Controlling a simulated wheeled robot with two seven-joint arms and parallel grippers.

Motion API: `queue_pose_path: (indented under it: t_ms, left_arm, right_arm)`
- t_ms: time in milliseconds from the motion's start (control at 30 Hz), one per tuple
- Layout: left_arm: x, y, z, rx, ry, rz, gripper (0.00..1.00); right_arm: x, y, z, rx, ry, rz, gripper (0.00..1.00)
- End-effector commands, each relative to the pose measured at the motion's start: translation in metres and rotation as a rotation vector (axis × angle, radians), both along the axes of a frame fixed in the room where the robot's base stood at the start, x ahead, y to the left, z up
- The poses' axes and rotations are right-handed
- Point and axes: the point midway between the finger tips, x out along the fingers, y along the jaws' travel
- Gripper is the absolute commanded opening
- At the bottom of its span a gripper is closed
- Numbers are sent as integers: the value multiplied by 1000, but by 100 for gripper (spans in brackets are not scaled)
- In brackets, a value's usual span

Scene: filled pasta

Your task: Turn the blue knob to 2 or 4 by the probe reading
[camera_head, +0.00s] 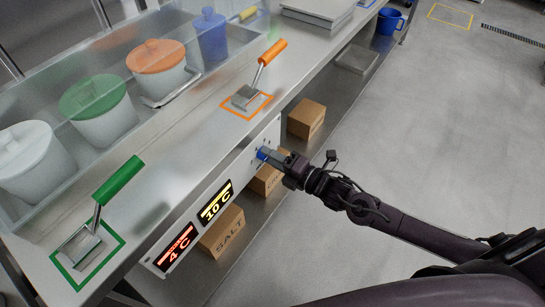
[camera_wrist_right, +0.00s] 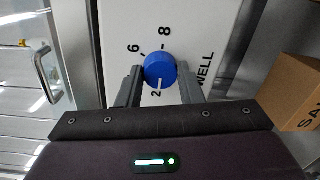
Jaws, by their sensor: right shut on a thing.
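The blue knob (camera_head: 262,153) is on the front panel (camera_head: 218,190) under the counter edge. In the right wrist view the knob (camera_wrist_right: 160,67) sits between the two fingers of my right gripper (camera_wrist_right: 160,74), which is shut on it. Its white pointer line faces down, close to the printed 2. The 6 and 8 show above it; the 4 is not visible. In the head view my right gripper (camera_head: 270,155) reaches the knob from the right. A red display (camera_head: 177,246) reads 4 C and a yellow display (camera_head: 215,202) reads 10 C. My left gripper is out of view.
Lidded pots with white (camera_head: 28,150), green (camera_head: 95,95) and orange (camera_head: 157,60) lids stand behind. Cardboard boxes (camera_head: 222,232) sit on the lower shelf.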

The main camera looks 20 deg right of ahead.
Motion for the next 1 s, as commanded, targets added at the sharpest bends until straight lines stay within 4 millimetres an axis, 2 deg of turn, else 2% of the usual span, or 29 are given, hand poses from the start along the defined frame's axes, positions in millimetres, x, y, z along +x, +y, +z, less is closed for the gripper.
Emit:
queue_pose_path:
  t_ms: [200,233,367,733,1000]
  left_arm:
    - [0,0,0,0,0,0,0]
    - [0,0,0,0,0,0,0]
    - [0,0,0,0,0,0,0]
    - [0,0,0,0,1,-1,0]
    - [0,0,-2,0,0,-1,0]
  right_arm:
    - [-1,0,-2,-3,4,1,10]
    - [-1,0,-2,-3,4,1,37]
    - [-1,0,-2,-3,4,1,54]
    - [-5,-4,-1,-2,3,0,55]
    - [-41,-29,-1,-4,6,2,55]
